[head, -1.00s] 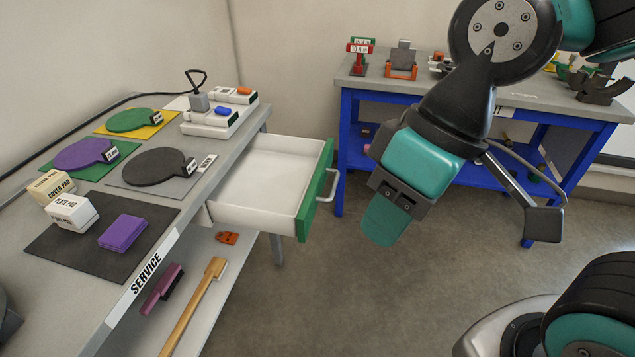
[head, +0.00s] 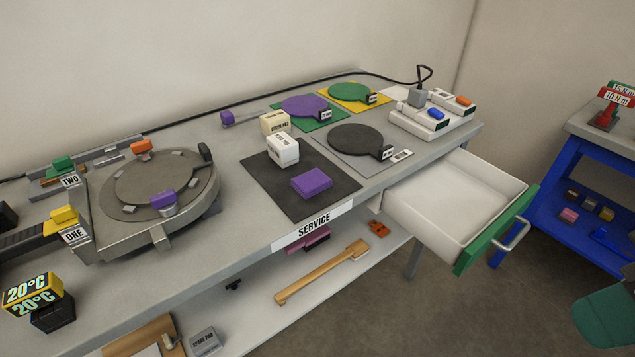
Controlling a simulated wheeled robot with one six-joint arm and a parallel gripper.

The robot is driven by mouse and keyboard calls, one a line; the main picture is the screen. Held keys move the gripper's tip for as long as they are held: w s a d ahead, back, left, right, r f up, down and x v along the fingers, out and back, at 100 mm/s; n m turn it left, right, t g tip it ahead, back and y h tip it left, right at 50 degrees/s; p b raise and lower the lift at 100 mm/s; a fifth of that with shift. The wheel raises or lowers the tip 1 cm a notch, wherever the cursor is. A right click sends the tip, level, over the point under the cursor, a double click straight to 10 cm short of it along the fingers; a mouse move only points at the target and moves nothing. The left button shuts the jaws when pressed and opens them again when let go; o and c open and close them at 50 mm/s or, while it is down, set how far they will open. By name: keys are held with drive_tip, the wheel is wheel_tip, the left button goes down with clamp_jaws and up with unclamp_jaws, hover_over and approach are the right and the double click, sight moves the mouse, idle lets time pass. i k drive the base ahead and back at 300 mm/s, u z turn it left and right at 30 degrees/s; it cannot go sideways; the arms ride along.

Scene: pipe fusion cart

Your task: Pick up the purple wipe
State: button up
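The purple wipe (head: 312,183) is a flat purple block. It lies on the dark mat (head: 290,210) on the grey service bench, beside a white plate pad box (head: 283,149). Nothing covers it. Of my gripper, only a teal end part (head: 606,322) shows at the lower right edge of the head view. It is well to the right of the bench and apart from the wipe. Whether its fingers are open or shut does not show.
An open white drawer (head: 440,200) with a green front (head: 497,230) juts out from the bench's right part. A cover pad box (head: 274,122) stands behind the plate pad. A round grey fixture (head: 160,190) is at left. A blue bench (head: 570,170) stands at right.

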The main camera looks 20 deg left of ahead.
sight(308, 184)
drive_tip(key=u, duration=0.55)
drive_tip(key=i, duration=0.95)
drive_tip(key=u, duration=0.3)
